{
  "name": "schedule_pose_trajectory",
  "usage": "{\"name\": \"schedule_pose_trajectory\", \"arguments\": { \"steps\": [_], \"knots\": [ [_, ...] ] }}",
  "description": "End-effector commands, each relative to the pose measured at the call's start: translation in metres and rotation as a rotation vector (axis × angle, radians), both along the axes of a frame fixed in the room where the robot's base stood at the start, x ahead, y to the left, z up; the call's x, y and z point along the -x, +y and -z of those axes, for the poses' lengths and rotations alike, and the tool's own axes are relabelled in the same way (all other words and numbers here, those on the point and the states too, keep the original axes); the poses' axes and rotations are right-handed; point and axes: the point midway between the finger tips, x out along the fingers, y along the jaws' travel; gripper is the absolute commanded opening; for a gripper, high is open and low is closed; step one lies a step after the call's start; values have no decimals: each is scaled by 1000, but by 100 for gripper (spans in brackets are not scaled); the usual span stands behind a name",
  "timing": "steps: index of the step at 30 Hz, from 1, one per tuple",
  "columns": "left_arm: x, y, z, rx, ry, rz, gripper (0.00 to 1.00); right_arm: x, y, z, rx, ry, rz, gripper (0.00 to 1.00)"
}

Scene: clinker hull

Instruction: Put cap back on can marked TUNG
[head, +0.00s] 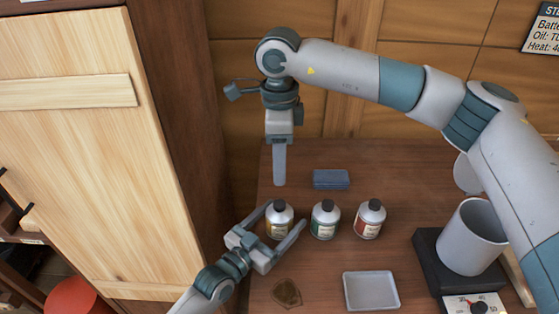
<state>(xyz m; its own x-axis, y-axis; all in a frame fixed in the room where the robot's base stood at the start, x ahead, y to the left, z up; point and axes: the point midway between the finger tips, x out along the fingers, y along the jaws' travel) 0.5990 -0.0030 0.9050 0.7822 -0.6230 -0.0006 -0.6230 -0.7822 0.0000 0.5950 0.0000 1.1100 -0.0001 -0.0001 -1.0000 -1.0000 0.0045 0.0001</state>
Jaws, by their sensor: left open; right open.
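Three small metal cans stand in a row on the bench: one with a yellow label (279,221), one with a green label (325,221) and one with a red label (370,221). Each has a dark cap on top; the label words are too small to read, so I cannot tell which is TUNG. No loose cap shows. My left gripper (285,213) is open, its fingers on either side of the yellow-label can; I cannot tell whether they touch it. My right gripper (279,183) points down behind that can, open, seen edge-on, with nothing visible in it.
A blue block (331,179) lies behind the cans. A pale tray (371,291) and a brown flat piece (287,292) lie in front. A grey pot (473,238) stands on a dark heater with a dial at right. A wooden cabinet door (85,150) is at left.

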Motion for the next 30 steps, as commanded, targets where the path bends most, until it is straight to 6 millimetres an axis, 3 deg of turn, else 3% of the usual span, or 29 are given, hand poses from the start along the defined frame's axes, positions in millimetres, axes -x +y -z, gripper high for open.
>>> {"name": "schedule_pose_trajectory", "arguments": {
  "steps": [11,30],
  "knots": [
    [16,13,2,0,0,0,76,0,0,6,0,0,0,47],
    [111,88,4,-2,2,1,76,0,0,34,0,0,0,47]
  ]
}}
